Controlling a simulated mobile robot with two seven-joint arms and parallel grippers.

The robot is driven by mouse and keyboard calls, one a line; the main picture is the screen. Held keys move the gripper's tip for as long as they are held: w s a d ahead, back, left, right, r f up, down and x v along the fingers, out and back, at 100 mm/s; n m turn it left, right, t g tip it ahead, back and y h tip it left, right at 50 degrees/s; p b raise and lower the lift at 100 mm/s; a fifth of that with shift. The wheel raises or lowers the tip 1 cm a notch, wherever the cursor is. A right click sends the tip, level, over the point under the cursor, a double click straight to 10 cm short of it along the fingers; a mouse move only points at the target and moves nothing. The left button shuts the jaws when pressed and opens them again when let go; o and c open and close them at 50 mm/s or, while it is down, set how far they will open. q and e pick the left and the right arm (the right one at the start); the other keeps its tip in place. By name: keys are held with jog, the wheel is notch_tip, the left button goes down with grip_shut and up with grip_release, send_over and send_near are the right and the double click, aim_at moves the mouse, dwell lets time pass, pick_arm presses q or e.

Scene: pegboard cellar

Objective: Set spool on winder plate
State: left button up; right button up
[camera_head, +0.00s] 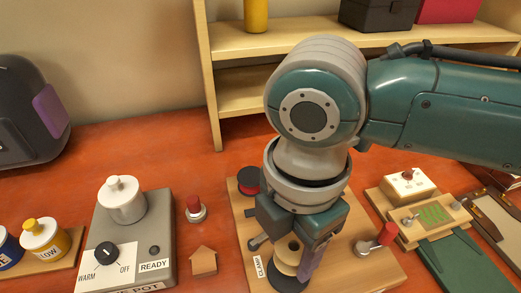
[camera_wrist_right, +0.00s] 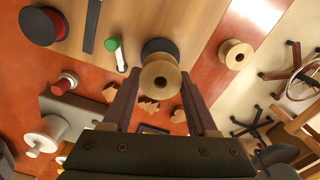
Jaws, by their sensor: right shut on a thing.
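My right gripper (camera_head: 290,254) is shut on a pale wooden spool (camera_head: 287,262). The spool also shows between the fingers in the wrist view (camera_wrist_right: 160,76). A dark round disc (camera_head: 287,283) lies just below the spool in the head view and partly behind it in the wrist view (camera_wrist_right: 160,47). I cannot tell whether the spool touches it. The disc is on a light wooden board (camera_head: 345,268) with a label at its front left. My left gripper is not in view.
A red-knobbed lever (camera_head: 376,240) stands at the board's right. A grey warming pot unit (camera_head: 152,235) and a small red-topped button (camera_head: 195,209) are to the left. Another wooden spool (camera_wrist_right: 235,53) shows in the wrist view. A wooden shelf (camera_head: 240,52) stands behind.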

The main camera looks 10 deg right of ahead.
jog(key=shift+p, duration=0.55)
dwell(0.7)
jog(key=shift+f, duration=0.3)
dwell(0.4)
jog(key=shift+f+b, duration=0.65)
jog(key=shift+f, duration=0.95)
dwell(1.7)
dwell(0.6)
jog(key=o, duration=1.4)
jog(key=shift+c, duration=0.2)
jog(key=shift+o, duration=0.6)
jog(key=shift+r+p, duration=0.1)
jog(key=shift+p, duration=0.25)
jog(key=shift+r+p, duration=3.45)
jog(key=shift+p, duration=0.15)
